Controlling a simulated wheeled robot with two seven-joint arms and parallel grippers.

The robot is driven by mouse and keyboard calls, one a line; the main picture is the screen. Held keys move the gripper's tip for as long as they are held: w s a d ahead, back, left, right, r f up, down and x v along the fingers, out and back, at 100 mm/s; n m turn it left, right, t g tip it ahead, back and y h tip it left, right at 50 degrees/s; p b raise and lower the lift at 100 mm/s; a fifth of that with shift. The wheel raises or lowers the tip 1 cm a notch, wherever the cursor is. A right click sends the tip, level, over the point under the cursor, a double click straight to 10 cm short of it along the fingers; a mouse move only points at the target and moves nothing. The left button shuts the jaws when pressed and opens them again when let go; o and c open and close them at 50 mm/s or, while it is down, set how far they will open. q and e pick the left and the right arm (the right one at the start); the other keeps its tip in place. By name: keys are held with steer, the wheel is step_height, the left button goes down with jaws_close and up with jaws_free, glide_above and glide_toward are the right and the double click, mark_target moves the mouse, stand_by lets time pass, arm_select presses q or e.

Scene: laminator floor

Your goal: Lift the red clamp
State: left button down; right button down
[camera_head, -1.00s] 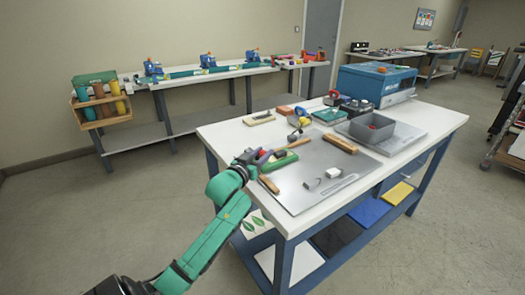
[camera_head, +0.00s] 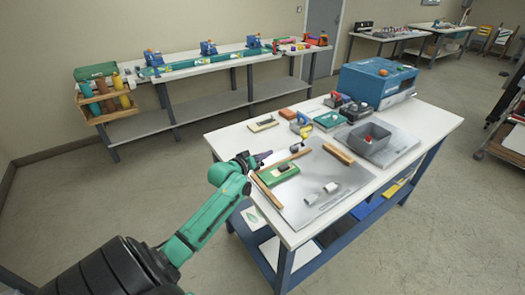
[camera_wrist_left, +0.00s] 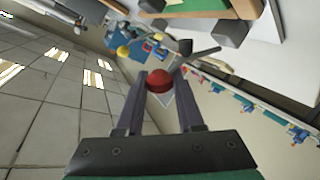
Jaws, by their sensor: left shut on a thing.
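My left gripper (camera_head: 262,158) is above the near left corner of the white-topped workbench (camera_head: 226,140). In the left wrist view its two fingers (camera_wrist_left: 160,88) stand on either side of a round red part (camera_wrist_left: 160,80), which I take as part of the red clamp. A dark, thin metal piece shows just beyond the red part. My left gripper is shut on it. In the head view the held clamp is small and mostly hidden, so its full shape is unclear. My right gripper is not in view.
Below and beside the gripper, a green block (camera_head: 280,173) and wooden bars (camera_head: 338,153) lie on a grey sheet (camera_head: 318,218). A grey open bin (camera_head: 364,148) and a blue machine (camera_head: 376,84) stand further right. A long bench (camera_head: 220,62) stands along the back wall.

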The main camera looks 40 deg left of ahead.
arm_select(q)
steer(key=shift+a+r, duration=0.35)
steer(key=shift+r, duration=0.05)
steer(key=c, duration=0.6)
jaws_free()
steer(key=shift+w, duration=0.1)
steer(key=shift+o, duration=0.4)
steer(key=shift+a+f, duration=0.1)
steer(key=shift+f, duration=0.1)
steer(key=shift+s, duration=0.3)
steer(key=b+v, duration=0.1)
steer(key=v, duration=1.3)
